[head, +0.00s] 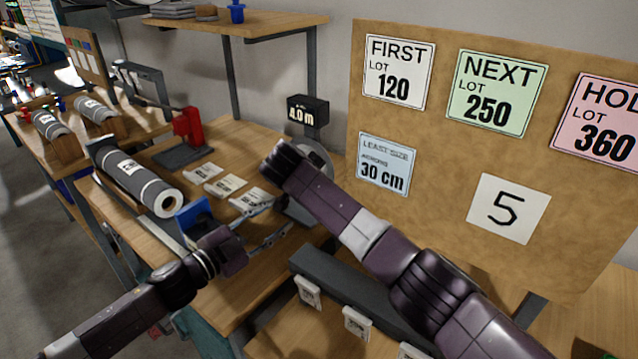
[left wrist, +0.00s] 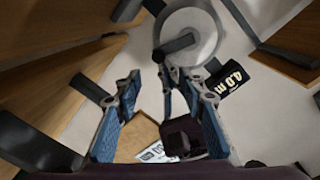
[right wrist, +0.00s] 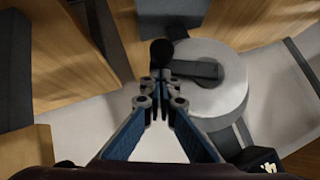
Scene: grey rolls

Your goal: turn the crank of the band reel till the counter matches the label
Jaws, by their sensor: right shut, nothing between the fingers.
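The band reel is a pale grey disc (right wrist: 215,80), partly hidden behind my right arm in the head view; it also shows in the left wrist view (left wrist: 200,30). Its dark crank (right wrist: 190,69) ends in a black knob (right wrist: 162,52). The counter (head: 308,112) above the reel reads 4.0 m. A white label (head: 507,208) on the board reads 5. My right gripper (right wrist: 160,88) is shut and empty, its tips close to the knob; contact cannot be told. My left gripper (left wrist: 165,85) is open and empty, in front of the reel.
A board with lot signs (head: 495,93) stands right of the reel. The bench (head: 140,205) holds a grey roll (head: 140,180), a red device (head: 187,130) and several white cards (head: 228,185). A dark beam (head: 335,285) lies in front. A shelf (head: 260,22) is above.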

